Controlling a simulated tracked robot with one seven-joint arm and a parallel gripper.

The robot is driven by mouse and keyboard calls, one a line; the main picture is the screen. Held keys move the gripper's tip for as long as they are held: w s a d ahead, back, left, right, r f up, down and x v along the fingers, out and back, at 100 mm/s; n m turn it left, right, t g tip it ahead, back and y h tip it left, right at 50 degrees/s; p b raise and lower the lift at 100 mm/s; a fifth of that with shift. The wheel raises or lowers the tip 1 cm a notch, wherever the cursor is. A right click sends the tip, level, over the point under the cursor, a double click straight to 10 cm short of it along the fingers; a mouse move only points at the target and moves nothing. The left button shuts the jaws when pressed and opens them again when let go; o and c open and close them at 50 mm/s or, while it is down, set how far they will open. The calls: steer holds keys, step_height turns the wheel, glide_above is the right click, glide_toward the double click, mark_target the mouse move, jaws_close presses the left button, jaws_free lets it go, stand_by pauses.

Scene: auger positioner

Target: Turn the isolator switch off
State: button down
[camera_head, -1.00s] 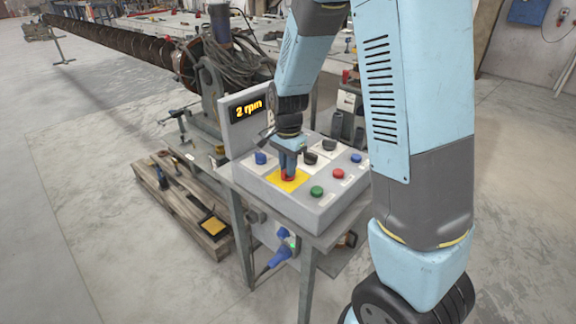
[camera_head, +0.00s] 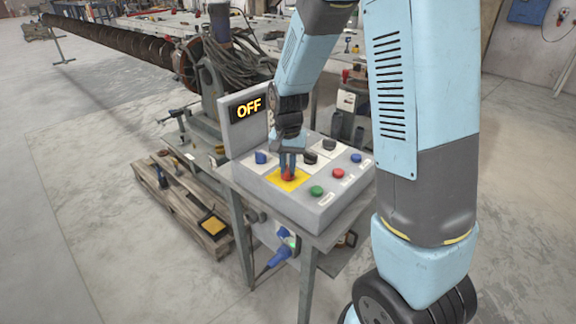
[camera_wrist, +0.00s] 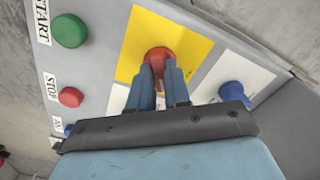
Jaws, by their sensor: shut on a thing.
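The isolator switch is a red knob (camera_head: 288,176) on a yellow square plate (camera_head: 273,181) on the grey control box (camera_head: 310,210). In the wrist view the red knob (camera_wrist: 158,56) shows between and just beyond my fingertips, on the yellow plate (camera_wrist: 190,38). My gripper (camera_head: 287,168) points down at the knob from above. In the wrist view its blue fingers (camera_wrist: 164,72) are shut on the knob. The fingers cover part of the knob. The display (camera_head: 248,108) behind the box reads OFF.
A green button (camera_head: 316,191), a red button (camera_head: 338,173), a blue knob (camera_head: 261,157) and black knobs (camera_head: 329,144) sit close around on the box. A pallet with tools (camera_head: 188,205) lies on the floor at left. A long auger (camera_head: 110,42) lies behind.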

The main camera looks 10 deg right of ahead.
mark_target(288, 168)
steer(key=n, duration=0.5)
steer(key=shift+n, duration=0.3)
steer(key=n, duration=0.5)
steer(key=shift+n, duration=0.4)
steer(key=c, duration=1.1)
jaws_free()
step_height(288, 168, up, 14)
steer(key=shift+f, duration=0.15)
